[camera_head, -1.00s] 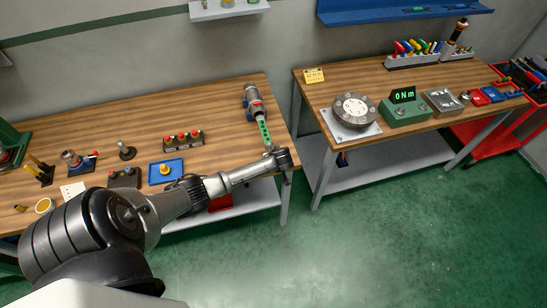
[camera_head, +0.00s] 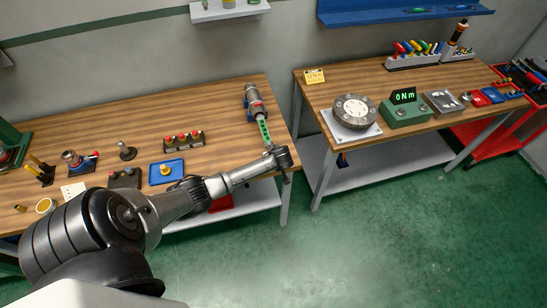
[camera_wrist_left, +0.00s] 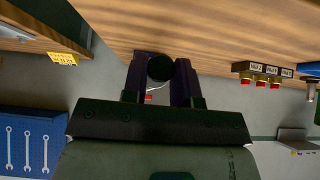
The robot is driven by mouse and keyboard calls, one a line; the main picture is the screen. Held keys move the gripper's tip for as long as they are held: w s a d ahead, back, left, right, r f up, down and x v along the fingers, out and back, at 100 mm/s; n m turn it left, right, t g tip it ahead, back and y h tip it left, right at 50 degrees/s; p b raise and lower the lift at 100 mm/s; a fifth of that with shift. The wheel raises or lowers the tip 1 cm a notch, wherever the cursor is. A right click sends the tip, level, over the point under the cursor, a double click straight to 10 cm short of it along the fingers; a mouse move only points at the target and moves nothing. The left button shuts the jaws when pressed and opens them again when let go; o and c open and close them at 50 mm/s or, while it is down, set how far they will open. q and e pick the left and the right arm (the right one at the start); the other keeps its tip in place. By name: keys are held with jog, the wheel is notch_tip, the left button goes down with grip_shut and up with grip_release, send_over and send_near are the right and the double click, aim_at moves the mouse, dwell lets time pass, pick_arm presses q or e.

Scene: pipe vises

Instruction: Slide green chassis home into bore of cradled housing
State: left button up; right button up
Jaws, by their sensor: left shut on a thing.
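The housing (camera_head: 254,101), a grey cylinder with a red part, lies in its cradle near the right end of the left bench. The green chassis (camera_head: 264,131), a narrow strip with dark spots, points at the housing's near end. Its far end meets the housing there; how deep it sits in the bore I cannot tell. My left gripper (camera_head: 269,148) is shut on the chassis's near end. In the left wrist view, a dark round end (camera_wrist_left: 160,67) shows between the fingers, hiding what lies beyond. My right gripper is not in view.
A block with red knobs (camera_head: 184,140) and a blue tray (camera_head: 166,171) stand left of the chassis. A gap separates this bench from the right bench, which holds a round flange (camera_head: 354,110) and a green torque display (camera_head: 405,109). The wood around the housing is clear.

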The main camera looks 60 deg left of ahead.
pick_arm(q)
jog(key=shift+w+a, duration=0.2)
jog(key=shift+a, duration=0.45)
jog(key=shift+r, duration=0.1)
jog(key=shift+a, duration=0.1)
dwell(0.6)
jog(key=shift+w+a+b, duration=0.25)
jog(key=shift+a+b, duration=0.2)
jog(key=shift+a, duration=0.5)
jog(key=shift+a, duration=0.15)
dwell(0.5)
